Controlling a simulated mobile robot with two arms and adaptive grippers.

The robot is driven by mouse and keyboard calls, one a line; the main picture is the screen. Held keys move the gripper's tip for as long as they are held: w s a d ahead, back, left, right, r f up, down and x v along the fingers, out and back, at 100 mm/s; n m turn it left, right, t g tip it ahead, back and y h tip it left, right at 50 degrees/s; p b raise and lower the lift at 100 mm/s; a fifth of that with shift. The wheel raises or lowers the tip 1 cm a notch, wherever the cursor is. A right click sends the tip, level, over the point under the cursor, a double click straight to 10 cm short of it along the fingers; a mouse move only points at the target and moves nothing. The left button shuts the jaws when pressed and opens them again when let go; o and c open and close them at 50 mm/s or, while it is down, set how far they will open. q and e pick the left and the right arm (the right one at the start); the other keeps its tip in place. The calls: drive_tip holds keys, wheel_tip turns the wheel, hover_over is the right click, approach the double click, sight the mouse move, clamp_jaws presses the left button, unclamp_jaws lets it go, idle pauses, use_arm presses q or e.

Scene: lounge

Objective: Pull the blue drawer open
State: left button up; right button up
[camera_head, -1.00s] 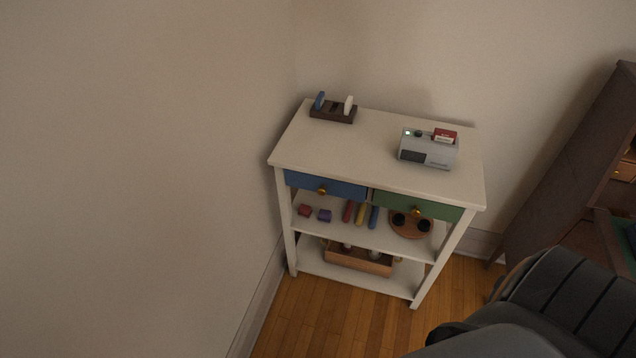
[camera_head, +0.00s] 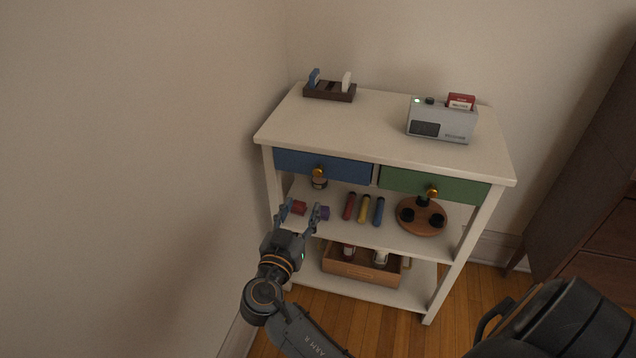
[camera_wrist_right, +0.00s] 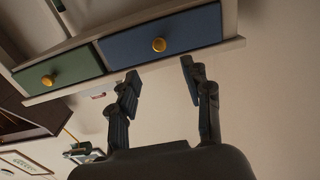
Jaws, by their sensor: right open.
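The blue drawer (camera_head: 335,169) is on the left under the top of a white shelf unit, its front level with the green drawer beside it; it looks closed. Its round brass knob (camera_head: 318,173) is near the middle of the front. My right gripper (camera_head: 304,210) is open and empty, in front of the unit and apart from the knob, which shows just above it in the head view. In the right wrist view, the blue drawer (camera_wrist_right: 195,30) and its knob (camera_wrist_right: 158,44) appear beyond and between the two open fingertips (camera_wrist_right: 160,70). My left gripper is not in view.
The green drawer (camera_head: 440,186) has its own knob. On top stand a grey device (camera_head: 442,121) and a dark tray (camera_head: 329,93). The middle shelf holds coloured sticks (camera_head: 364,208) and a round wooden board (camera_head: 422,228). A wall is close on the left.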

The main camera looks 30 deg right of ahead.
sight(317, 173)
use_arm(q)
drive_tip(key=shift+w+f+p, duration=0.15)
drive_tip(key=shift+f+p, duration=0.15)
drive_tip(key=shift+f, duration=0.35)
use_arm(e)
drive_tip(key=x, duration=1.3)
drive_tip(key=shift+w+d+r, duration=0.15)
drive_tip(key=shift+d+r, duration=0.05)
drive_tip(key=shift+d, duration=0.2)
clamp_jaws()
